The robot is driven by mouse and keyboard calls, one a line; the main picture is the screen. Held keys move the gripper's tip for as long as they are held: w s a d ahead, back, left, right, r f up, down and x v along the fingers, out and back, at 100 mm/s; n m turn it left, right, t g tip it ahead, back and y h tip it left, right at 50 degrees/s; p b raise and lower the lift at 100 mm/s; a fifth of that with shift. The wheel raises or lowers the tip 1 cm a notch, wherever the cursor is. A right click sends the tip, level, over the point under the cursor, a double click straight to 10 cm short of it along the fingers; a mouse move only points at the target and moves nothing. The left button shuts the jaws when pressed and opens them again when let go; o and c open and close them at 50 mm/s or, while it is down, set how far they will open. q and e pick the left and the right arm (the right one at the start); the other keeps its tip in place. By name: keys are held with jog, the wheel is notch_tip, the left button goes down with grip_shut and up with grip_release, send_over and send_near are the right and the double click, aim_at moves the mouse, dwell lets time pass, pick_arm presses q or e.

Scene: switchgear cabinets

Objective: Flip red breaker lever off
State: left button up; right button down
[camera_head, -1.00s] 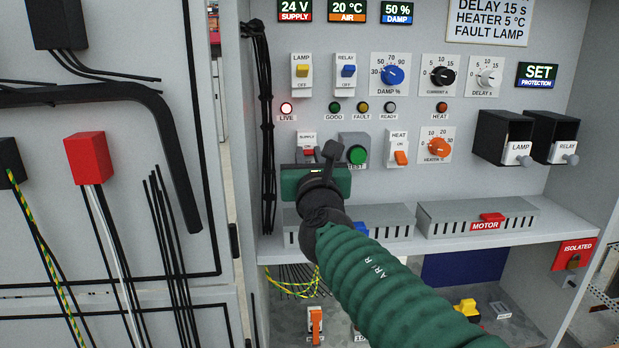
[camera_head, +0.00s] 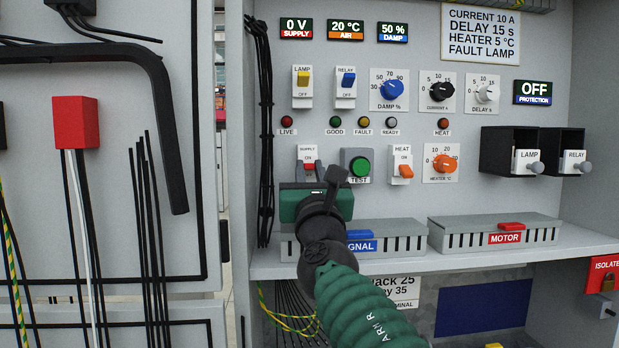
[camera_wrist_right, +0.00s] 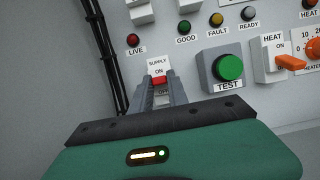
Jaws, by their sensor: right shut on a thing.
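The red breaker lever (camera_wrist_right: 160,81) sits on the white SUPPLY switch (camera_head: 307,153). The supply display (camera_head: 296,29) reads 0 V, and the LIVE lamp (camera_head: 287,122) is dark red. My left gripper is out of view.
The green TEST button (camera_head: 360,166) and orange HEAT switch (camera_head: 402,167) are close to the right of my gripper. A black cable bundle (camera_head: 264,140) runs down on the left. A shelf with the MOTOR box (camera_head: 455,235) is below. The protection display (camera_head: 540,93) reads OFF.

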jog(key=c, duration=1.3)
grip_release()
jog(key=shift+w+f, duration=0.1)
jog(key=b+v, duration=0.4)
jog(key=v, duration=0.1)
jog(key=shift+a+f, duration=0.1)
jog(key=shift+f, duration=0.35)
jog(key=b+v, duration=0.1)
jog(key=v, duration=0.3)
jog(key=b+v, duration=0.2)
jog(key=v, duration=0.1)
jog(key=b+v, duration=0.1)
jog(key=v, duration=0.3)
jog(key=shift+s+r, duration=0.15)
jog(key=shift+s, duration=0.25)
